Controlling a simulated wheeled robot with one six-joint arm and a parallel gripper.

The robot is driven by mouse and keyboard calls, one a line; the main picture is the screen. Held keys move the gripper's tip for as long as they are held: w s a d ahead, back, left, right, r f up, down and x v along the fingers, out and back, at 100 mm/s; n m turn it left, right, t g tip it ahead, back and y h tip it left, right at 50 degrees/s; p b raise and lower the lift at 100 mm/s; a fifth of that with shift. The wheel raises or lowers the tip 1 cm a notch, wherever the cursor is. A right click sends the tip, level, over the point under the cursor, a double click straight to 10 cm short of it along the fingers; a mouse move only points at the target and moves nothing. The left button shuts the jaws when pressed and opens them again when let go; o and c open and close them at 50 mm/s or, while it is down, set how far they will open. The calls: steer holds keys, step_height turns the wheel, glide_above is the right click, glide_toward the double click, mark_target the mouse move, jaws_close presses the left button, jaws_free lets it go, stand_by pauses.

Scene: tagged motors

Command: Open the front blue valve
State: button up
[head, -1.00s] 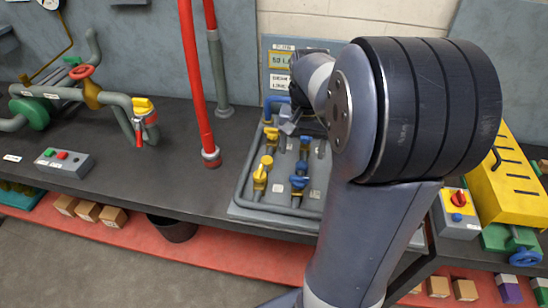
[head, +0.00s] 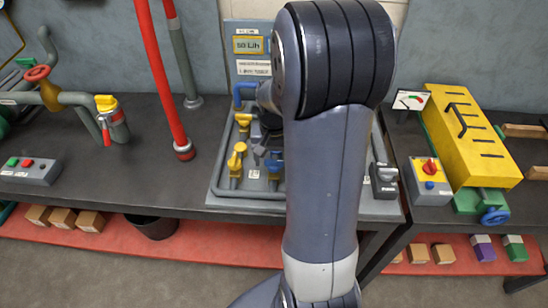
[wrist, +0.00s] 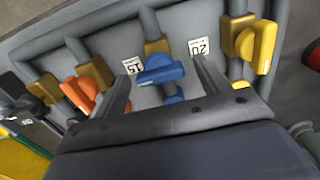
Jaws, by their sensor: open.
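The front blue valve (wrist: 160,70) shows in the wrist view as a blue handle on a brass-coloured body, between the two finger lines. My gripper (wrist: 161,64) is open, with one finger on each side of the handle; I cannot tell whether either finger touches it. Another blue part (wrist: 174,99) lies behind it, mostly hidden by my palm. In the head view my gripper (head: 263,152) is low over the grey valve panel (head: 217,190), and my arm hides much of the blue valves.
A yellow valve (wrist: 262,45) stands on one side of the blue one and an orange valve (wrist: 78,93) on the other. In the head view, a red pipe (head: 160,75) rises left of the panel. A switch box (head: 428,182) and a yellow machine (head: 465,135) stand right.

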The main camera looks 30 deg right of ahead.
steer(key=c, duration=1)
steer(key=shift+n, duration=0.4)
steer(key=n, duration=0.3)
steer(key=shift+n, duration=0.3)
steer(key=n, duration=0.4)
steer(key=shift+n, duration=0.3)
steer(key=n, duration=0.4)
steer(key=shift+n, duration=2.4)
